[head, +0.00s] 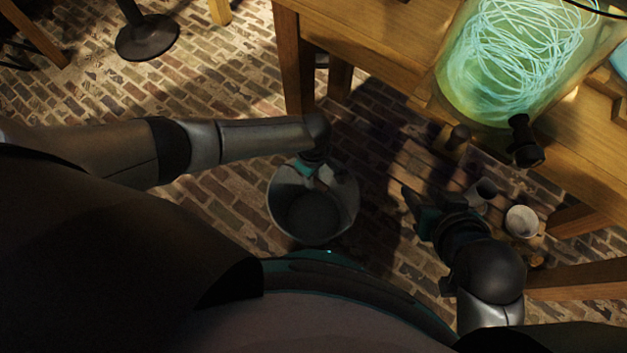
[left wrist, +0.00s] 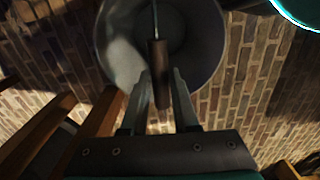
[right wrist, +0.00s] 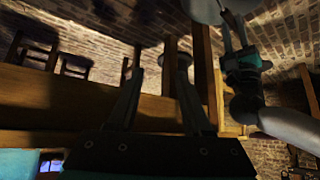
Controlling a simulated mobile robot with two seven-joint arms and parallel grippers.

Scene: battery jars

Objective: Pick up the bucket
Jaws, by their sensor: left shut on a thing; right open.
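The bucket (head: 313,237) is a grey metal pail with an open top, below my left forearm in the head view. It looks empty. In the left wrist view the bucket (left wrist: 122,50) shows with a wire handle and a brown wooden grip (left wrist: 158,60). My left gripper (head: 310,168) is shut on the handle's wooden grip, with its fingers (left wrist: 161,85) on either side of it. I cannot tell whether the bucket's bottom touches the floor. My right gripper (head: 415,205) is open and empty, to the right of the bucket; its fingers (right wrist: 162,60) show apart in the right wrist view.
A wooden table (head: 385,45) stands at the upper right, holding a large glass jar (head: 515,60) with glowing green strands. Small pots (head: 521,221) stand low at the right. A dark round stand base (head: 147,37) is at the upper left. Brick floor (head: 215,85) is clear left of the bucket.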

